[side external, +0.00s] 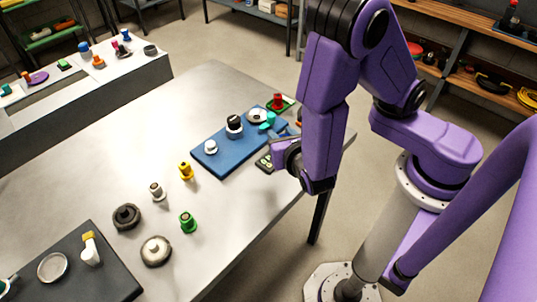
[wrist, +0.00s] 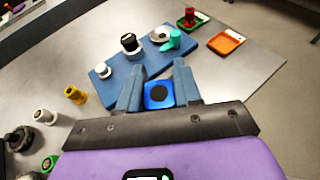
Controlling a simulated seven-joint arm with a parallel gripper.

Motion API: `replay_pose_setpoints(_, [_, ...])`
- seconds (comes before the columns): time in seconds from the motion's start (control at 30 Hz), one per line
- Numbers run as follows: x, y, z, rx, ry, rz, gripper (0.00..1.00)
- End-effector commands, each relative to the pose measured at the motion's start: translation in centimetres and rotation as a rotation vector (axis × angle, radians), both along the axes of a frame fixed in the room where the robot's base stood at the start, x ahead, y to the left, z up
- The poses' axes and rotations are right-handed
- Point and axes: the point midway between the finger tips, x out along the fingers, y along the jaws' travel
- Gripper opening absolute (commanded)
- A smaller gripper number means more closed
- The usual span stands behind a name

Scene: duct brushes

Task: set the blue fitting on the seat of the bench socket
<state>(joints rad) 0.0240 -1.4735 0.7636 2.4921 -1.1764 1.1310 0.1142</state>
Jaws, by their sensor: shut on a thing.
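In the wrist view the blue fitting (wrist: 158,96), squarish with a dark round centre, sits between the two blue-grey fingers of my gripper (wrist: 157,82), which are shut on it. In the side view my gripper (side external: 278,142) is at the right edge of the blue board (side external: 222,168), and the fitting there is mostly hidden by the fingers and wrist. On the board (wrist: 104,87) stand a small white fitting (wrist: 105,69), a white piece with a black top (wrist: 130,43), a pale round disc (wrist: 158,34) and a teal piece (wrist: 173,42). I cannot tell which is the bench socket.
A red fitting (wrist: 189,14) on a green tray and an orange tray (wrist: 226,42) lie beyond the board. Yellow (side external: 186,171), silver (side external: 157,191) and green (side external: 188,222) fittings and dark round pieces stand on the bench.

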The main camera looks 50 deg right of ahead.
Motion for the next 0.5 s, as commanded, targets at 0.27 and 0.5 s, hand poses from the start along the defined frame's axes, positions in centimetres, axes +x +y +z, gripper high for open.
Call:
replay_pose_setpoints(0.27, [-1.9, -7.4, -0.5, 0.000, 0.000, -0.654, 0.01])
replay_pose_setpoints(0.5, [-6.0, -10.1, -1.4, 0.000, 0.001, -1.222, 0.01])
